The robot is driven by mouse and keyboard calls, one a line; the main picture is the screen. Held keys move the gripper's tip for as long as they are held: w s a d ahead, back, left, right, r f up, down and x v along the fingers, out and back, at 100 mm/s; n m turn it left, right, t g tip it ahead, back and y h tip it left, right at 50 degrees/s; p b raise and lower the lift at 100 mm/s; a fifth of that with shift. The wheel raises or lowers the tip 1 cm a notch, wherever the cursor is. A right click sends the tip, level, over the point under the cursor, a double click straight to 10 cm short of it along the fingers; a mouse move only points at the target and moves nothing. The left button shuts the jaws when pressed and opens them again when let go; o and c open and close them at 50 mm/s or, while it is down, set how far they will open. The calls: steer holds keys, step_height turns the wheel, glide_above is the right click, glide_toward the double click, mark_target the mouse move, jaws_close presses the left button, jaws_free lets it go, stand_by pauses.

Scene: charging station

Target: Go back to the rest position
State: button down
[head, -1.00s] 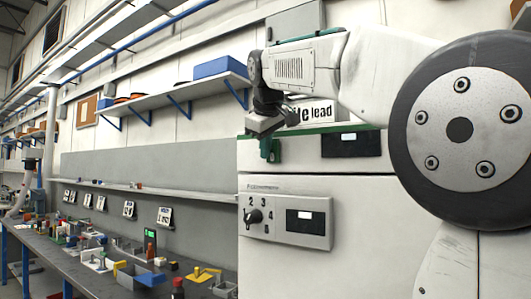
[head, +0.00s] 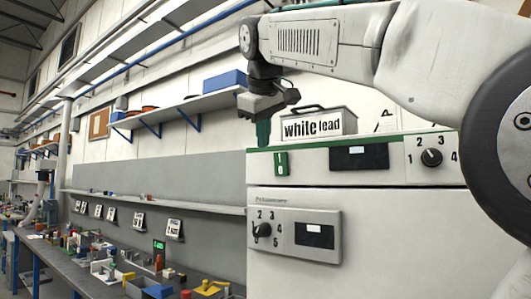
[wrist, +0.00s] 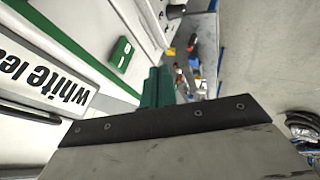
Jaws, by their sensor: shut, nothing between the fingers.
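My gripper (head: 263,133) hangs down at the top left corner of the white cabinet in the head view. Its green fingers are together, with nothing between them. In the wrist view, the green fingers (wrist: 158,88) point towards the cabinet's edge and the floor beyond. My arm reaches in from the right, above the cabinet. That block also shows in the wrist view (wrist: 122,53).
The cabinet (head: 390,215) has dials and dark displays. A box labelled "white lead" (head: 319,123) stands on top, right of my gripper. At left is a long workbench (head: 65,263) with many small items. A wall shelf (head: 185,107) holds a blue box (head: 224,79).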

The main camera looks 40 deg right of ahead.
steer(key=shift+s+a+r, duration=0.45)
steer(key=shift+r, duration=0.05)
steer(key=s+a+f+m+g+y, duration=0.1)
steer(key=s+a+f, duration=0.1)
steer(key=f, duration=0.8)
steer(key=s+a+f+m+g+y, duration=0.1)
steer(key=a+f, duration=0.1)
steer(key=f, duration=0.8)
steer(key=s+a+f+g+y, duration=0.1)
steer(key=s+a+f, duration=0.1)
steer(key=s+f, duration=0.7)
steer(key=s+a+f+m+g+y, duration=0.1)
steer(key=s+a+f+g, duration=0.1)
steer(key=s+f, duration=0.7)
step_height(320, 180, down, 7)
steer(key=shift+s+a+r, duration=0.15)
steer(key=shift+s+r, duration=0.05)
steer(key=shift+s, duration=0.1)
